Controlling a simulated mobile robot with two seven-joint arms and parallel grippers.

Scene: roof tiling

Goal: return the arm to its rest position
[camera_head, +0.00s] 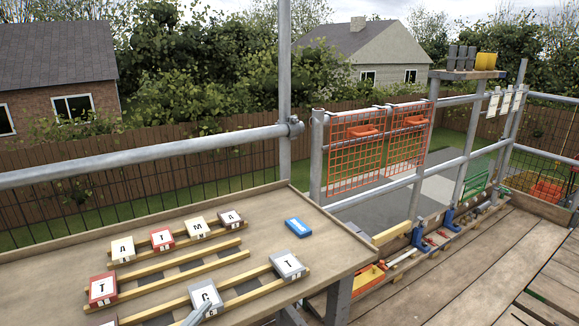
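Neither of my grippers can be made out in the head view. A grey bar (197,315) pokes in at the bottom edge, over a grey lettered tile (206,297); I cannot tell what it belongs to. Lettered tiles lie on wooden battens on the table (262,207). The back row has a cream tile (122,249), a red tile (162,239), another cream tile (197,228) and a dark tile (230,219). A red tile (102,289) lies at the left and a grey tile (288,265) at the right.
A blue block (298,227) lies on the table's right part, with bare wood around it. Scaffold rails (150,151) and an upright pole (285,90) stand behind the table. Orange mesh (355,150) hangs at the centre. Plank decking (470,265) and a low rack (405,255) lie right.

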